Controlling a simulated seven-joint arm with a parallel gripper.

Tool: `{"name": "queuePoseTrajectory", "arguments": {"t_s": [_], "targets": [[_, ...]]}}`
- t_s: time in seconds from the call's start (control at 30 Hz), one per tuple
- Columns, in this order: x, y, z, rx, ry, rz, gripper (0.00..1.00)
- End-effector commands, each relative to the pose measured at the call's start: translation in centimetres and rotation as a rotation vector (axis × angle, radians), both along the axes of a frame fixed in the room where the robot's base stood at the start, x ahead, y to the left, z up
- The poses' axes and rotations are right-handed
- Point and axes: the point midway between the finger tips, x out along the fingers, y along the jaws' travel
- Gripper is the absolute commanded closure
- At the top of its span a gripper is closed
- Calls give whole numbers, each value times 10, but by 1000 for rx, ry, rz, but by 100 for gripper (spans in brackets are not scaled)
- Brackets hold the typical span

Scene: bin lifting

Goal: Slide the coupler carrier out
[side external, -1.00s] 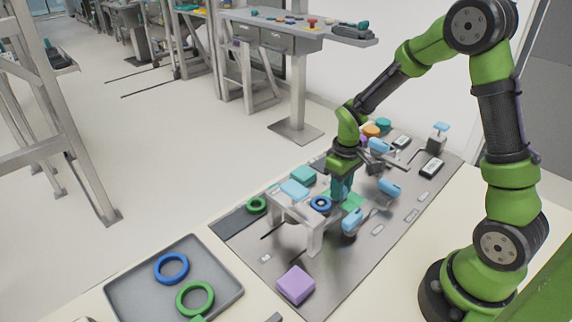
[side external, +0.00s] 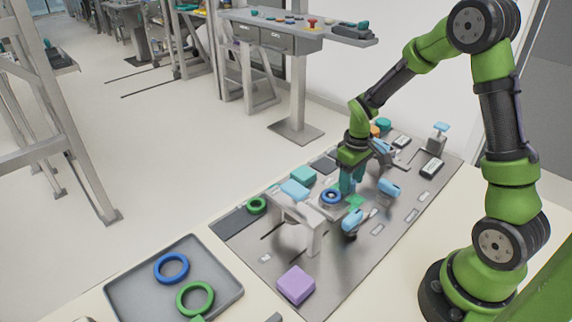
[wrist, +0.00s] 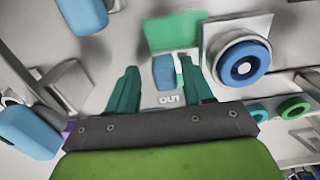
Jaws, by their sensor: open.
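The coupler carrier appears to be the pale block with a blue ring (side external: 331,196) on the grey work plate; the ring also shows at upper right in the wrist view (wrist: 243,64). My gripper (side external: 350,188) is low over the plate, just right of the ring in the side view. In the wrist view my gripper's teal fingers (wrist: 159,75) are apart. A small blue block (wrist: 163,76) shows between the fingertips, with a gap at its left. Whether the right finger touches it is unclear. A green patch (wrist: 170,32) lies beyond it. The marking "OUT" (wrist: 172,100) is below.
Blue-topped fixtures (side external: 389,187) (side external: 352,220) stand close to my gripper. A grey bridge-like frame (side external: 312,235) stands at its left. A purple block (side external: 296,285) sits at the plate's front. A tray (side external: 225,262) holds a blue and a green ring.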

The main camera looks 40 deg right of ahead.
Motion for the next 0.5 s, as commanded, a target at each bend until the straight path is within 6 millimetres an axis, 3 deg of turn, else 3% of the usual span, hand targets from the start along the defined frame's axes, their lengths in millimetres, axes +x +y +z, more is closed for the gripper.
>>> {"name": "queuePoseTrajectory", "arguments": {"t_s": [0.17,0.5], "targets": [[1,0,21,-1,-5,0,49],[1,0,103,-3,-9,0,49]]}}
